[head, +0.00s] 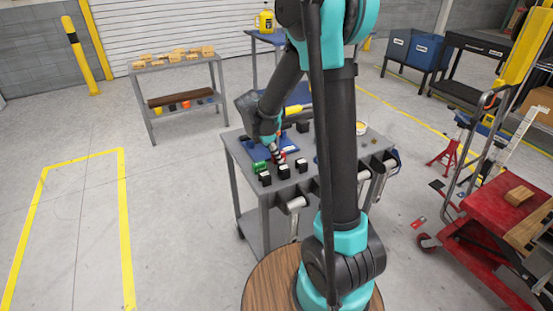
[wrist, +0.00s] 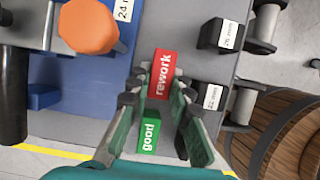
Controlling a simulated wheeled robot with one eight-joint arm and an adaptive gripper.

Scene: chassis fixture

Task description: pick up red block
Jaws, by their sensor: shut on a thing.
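The red block (wrist: 162,73), lettered "rework", is in the middle of the wrist view. My gripper (wrist: 160,82) is shut on it, with a finger on each side of the block's near end. In the head view my gripper (head: 275,155) reaches down to the front left of the grey cart (head: 230,149), and the red block (head: 282,156) shows only as a small patch there. I cannot tell whether the block touches the cart top.
A green block (wrist: 148,135) lettered "good" lies close by, between my fingers' bases in the wrist view. Black labelled blocks (wrist: 218,35) stand to the right. A blue tray (wrist: 80,85) lies to the left. A wooden barrel (wrist: 288,130) stands beyond the cart edge.

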